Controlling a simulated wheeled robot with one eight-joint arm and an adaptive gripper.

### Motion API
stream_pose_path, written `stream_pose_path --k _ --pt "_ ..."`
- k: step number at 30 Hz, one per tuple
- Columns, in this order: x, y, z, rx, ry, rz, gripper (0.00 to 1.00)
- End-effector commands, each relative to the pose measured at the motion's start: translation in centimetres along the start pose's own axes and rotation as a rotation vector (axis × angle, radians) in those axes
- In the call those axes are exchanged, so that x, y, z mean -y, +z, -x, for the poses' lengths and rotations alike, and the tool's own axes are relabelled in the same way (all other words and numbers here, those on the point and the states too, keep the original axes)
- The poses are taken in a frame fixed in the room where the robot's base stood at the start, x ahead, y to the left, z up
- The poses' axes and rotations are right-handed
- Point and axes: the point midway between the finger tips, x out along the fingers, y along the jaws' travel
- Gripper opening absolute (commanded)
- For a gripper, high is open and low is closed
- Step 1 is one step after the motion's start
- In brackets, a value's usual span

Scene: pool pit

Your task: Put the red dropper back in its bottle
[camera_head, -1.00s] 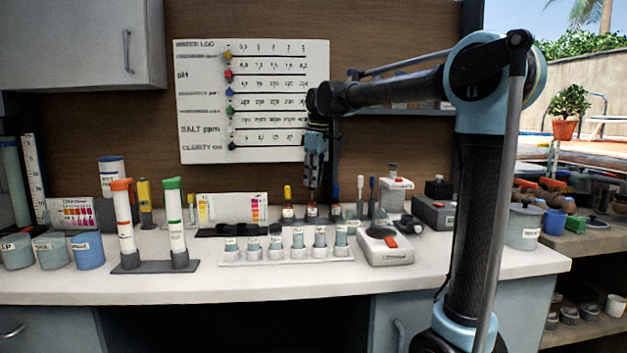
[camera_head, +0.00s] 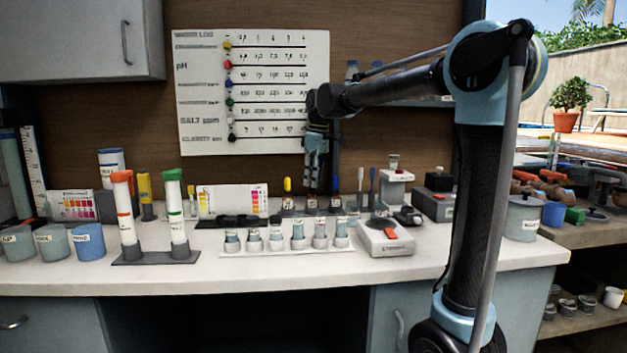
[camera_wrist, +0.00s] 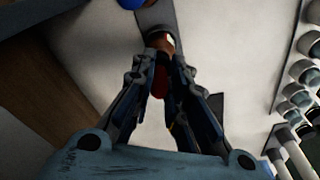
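The red dropper (camera_wrist: 160,82) shows as a dark red bulb between the fingers of my gripper (camera_wrist: 164,66) in the wrist view. The fingers look closed on its sides. An amber bottle (camera_wrist: 161,41) lies just beyond the fingertips, roughly in line with the dropper; the tip is hidden, so I cannot tell whether it is inside the neck. In the head view my gripper (camera_head: 314,180) points down right above the middle bottle (camera_head: 312,204) of the small dropper row. The dropper is too small to make out clearly there.
A yellow-topped dropper bottle (camera_head: 287,192) stands left of the middle bottle, and another bottle (camera_head: 336,204) stands close on its right. A blue bulb (camera_wrist: 130,3) shows at the wrist view's top edge. A rack of vials (camera_head: 287,248) stands in front.

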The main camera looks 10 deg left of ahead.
Motion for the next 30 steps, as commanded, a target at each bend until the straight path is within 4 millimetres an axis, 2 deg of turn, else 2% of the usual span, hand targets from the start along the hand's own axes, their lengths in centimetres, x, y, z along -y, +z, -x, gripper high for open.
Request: stream_pose_path --k 30 --pt "0.00 0.06 -0.66 0.000 0.000 0.000 0.09"
